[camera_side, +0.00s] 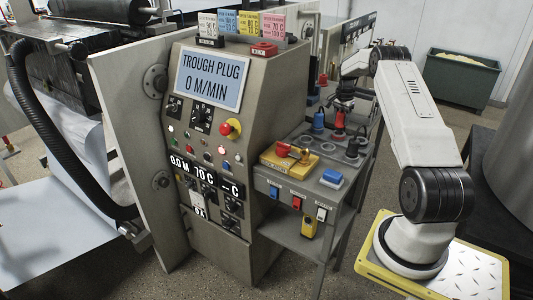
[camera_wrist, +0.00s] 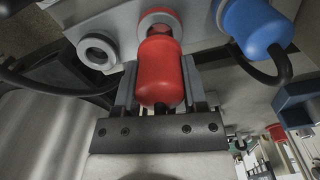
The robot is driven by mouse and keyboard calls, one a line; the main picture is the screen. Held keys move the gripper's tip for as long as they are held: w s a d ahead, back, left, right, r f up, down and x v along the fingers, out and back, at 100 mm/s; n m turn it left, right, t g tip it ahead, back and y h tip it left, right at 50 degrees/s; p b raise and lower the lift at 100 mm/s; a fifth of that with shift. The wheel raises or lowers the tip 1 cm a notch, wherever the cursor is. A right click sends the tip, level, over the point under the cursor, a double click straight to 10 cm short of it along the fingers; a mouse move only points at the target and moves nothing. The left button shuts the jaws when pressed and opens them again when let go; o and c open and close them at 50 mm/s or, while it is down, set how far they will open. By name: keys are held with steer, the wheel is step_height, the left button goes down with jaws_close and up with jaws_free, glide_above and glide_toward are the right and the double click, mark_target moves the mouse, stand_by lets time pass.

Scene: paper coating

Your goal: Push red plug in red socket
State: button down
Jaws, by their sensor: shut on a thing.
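The red plug (camera_wrist: 161,72) is between the two fingers of my gripper (camera_wrist: 162,90) in the wrist view. Its nose points at the red socket (camera_wrist: 146,19), a red-lined ring in a grey panel. A short stretch of the nose shows between the plug's body and the ring. How deep the nose sits in the socket is hidden. In the side view the red plug (camera_side: 339,119) is upright under my gripper (camera_side: 343,103), above the back of the grey bench. The socket there is hard to make out.
A blue plug (camera_wrist: 258,28) with a black cable stands close to the right of the red one. An empty grey socket (camera_wrist: 97,51) is on the left. The machine cabinet (camera_side: 213,130) rises at left.

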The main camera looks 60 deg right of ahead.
mark_target(340, 124)
steer(key=shift+f, duration=1.6)
stand_by(0.6)
steer(key=shift+c, duration=0.3)
jaws_free()
steer(key=shift+r, duration=3.9)
